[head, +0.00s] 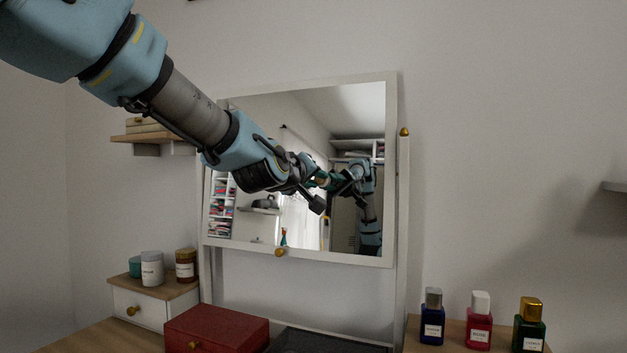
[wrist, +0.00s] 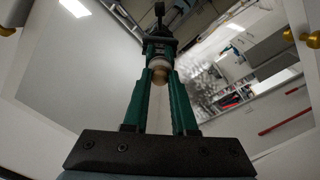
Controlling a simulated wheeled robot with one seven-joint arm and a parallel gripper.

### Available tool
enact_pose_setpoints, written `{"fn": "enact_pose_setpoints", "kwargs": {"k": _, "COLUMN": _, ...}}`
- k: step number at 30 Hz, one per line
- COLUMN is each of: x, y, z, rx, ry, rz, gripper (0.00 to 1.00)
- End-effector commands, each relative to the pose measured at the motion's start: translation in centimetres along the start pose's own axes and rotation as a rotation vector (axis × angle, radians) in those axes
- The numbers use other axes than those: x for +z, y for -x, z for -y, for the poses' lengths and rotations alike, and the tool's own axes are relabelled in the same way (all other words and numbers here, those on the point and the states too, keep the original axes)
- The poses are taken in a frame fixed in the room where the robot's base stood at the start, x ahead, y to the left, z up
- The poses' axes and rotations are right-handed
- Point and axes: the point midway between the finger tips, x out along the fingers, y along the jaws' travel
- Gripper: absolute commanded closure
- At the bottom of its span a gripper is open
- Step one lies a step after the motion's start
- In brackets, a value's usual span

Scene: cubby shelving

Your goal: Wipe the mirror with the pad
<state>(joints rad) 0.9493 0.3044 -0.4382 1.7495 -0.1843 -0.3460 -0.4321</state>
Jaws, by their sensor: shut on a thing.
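The mirror (head: 345,115) is a tilted glass panel in a white frame against the back wall. My gripper (head: 317,180) reaches in from the upper left to the middle of the glass, where my arm's reflection meets it. In the wrist view, the green fingers of my gripper (wrist: 161,80) are shut on the tan grip of the small pale pad (wrist: 159,64). The pad is at or very near the mirror (wrist: 225,75); I cannot tell if it touches. In the head view the pad is too small to make out.
Bottles (head: 479,321) stand on the right side of the dresser. A red box (head: 216,328) sits below the mirror. Jars (head: 152,269) stand on a small drawer unit (head: 140,309) at left. A wall shelf (head: 150,137) is behind my arm; the right wall is mostly clear.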

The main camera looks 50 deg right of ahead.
Motion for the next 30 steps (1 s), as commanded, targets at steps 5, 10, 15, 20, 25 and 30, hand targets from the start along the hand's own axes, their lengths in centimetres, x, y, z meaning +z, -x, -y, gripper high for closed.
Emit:
{"fn": "enact_pose_setpoints", "kwargs": {"k": 5, "x": 0.2, "y": 0.8, "z": 0.1, "rx": 0.002, "ry": -0.001, "rz": 0.001, "gripper": 1.0}}
{"fn": "enact_pose_setpoints", "kwargs": {"k": 10, "x": 0.2, "y": 2.5, "z": 0.1, "rx": 0.003, "ry": -0.002, "rz": -0.001, "gripper": 1.0}}
{"fn": "enact_pose_setpoints", "kwargs": {"k": 15, "x": 0.3, "y": 4.1, "z": 0.1, "rx": 0.001, "ry": -0.002, "rz": -0.001, "gripper": 1.0}}
{"fn": "enact_pose_setpoints", "kwargs": {"k": 20, "x": 0.1, "y": 5.5, "z": 0.0, "rx": 0.002, "ry": 0.0, "rz": -0.001, "gripper": 1.0}}
{"fn": "enact_pose_setpoints", "kwargs": {"k": 25, "x": 0.1, "y": 6.0, "z": 0.0, "rx": 0.0, "ry": 0.0, "rz": 0.001, "gripper": 1.0}}
{"fn": "enact_pose_setpoints", "kwargs": {"k": 30, "x": 0.1, "y": 6.0, "z": -0.1, "rx": 0.001, "ry": 0.0, "rz": 0.001, "gripper": 1.0}}
